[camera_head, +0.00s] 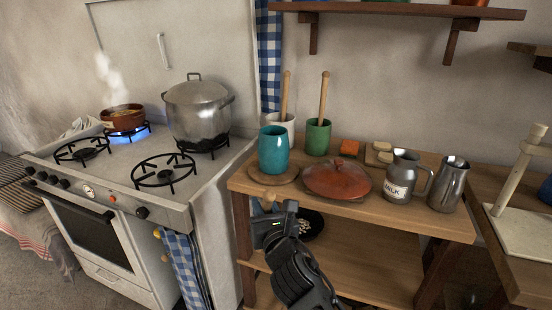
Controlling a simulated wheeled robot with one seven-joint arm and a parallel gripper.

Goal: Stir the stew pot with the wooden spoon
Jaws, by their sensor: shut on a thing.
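A small brown pot (109,123) with stew in it steams over a blue flame on the stove's back left burner. My gripper (268,207) is in front of the wooden side table, low and at its left end. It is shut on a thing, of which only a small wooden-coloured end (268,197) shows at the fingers. I cannot tell whether this is the wooden spoon, as the gripper hides the rest. Two wooden handles stand upright in a white crock (289,123) and a green crock (318,138); their lower ends are hidden. My gripper is well right of the brown pot.
A large lidded steel pot (198,111) stands right of the brown pot on the stove (107,158). The front burners are empty. The side table (420,220) holds a teal cup (272,152), a red lidded dish (337,180), a milk jug (402,175) and a steel cup (449,184).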

